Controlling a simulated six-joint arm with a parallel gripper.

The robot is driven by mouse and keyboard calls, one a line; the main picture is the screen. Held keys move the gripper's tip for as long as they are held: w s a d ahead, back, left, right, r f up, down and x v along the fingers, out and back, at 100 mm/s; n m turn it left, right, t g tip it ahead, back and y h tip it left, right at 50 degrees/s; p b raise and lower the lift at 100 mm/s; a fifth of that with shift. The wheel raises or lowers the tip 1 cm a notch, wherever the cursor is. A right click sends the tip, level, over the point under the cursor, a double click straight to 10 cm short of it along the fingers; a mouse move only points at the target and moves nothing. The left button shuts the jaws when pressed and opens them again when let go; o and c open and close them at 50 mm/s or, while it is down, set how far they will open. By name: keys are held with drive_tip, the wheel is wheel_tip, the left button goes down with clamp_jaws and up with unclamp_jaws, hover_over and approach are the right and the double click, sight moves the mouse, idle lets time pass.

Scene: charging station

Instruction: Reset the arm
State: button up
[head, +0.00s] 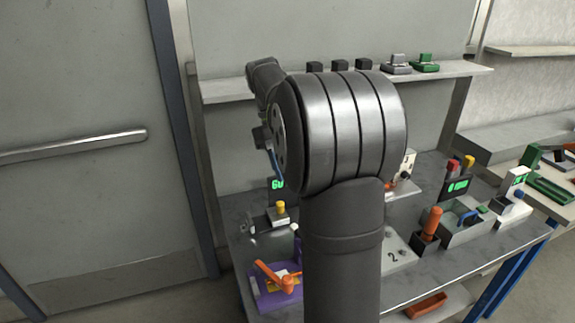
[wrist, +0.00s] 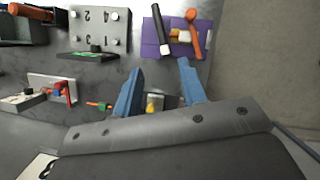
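My arm's large dark grey joint (head: 340,130) fills the middle of the head view and hides part of the bench. My gripper (wrist: 160,68) shows in the wrist view as two blue fingers spread wide apart, with nothing held between them. In the head view, a bit of blue finger shows at the left of the joint; the rest of the gripper is hidden. The fingers hang above the bench. Beyond their tips is a purple fixture (wrist: 152,42) with an orange lever (wrist: 194,34) and a black bar. A yellow-topped piece (wrist: 153,103) shows between the fingers, lower down.
The grey bench (head: 405,285) carries the purple fixture (head: 268,299), a numbered plate (head: 398,252), an orange-handled block (head: 431,224) and a grey bin (head: 465,232). A shelf (head: 232,91) with small blocks runs behind my arm. A grey door (head: 75,200) stands at the left.

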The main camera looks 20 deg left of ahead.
idle(0.4)
drive_tip(key=x, duration=1.7)
drive_tip(key=shift+s+d+f, duration=0.15)
drive_tip(key=shift+f, duration=0.05)
drive_tip(key=shift+r, duration=0.1)
drive_tip(key=v, duration=1.7)
drive_tip(key=x, duration=1.7)
drive_tip(key=shift+f, duration=0.2)
drive_tip(key=n+t, duration=0.1)
drive_tip(key=n, duration=0.2)
drive_tip(key=shift+s+r+n, duration=0.1)
drive_tip(key=shift+n, duration=0.2)
drive_tip(key=n+t, duration=0.2)
drive_tip(key=n, duration=0.2)
drive_tip(key=shift+s, duration=0.1)
drive_tip(key=shift+n, duration=0.3)
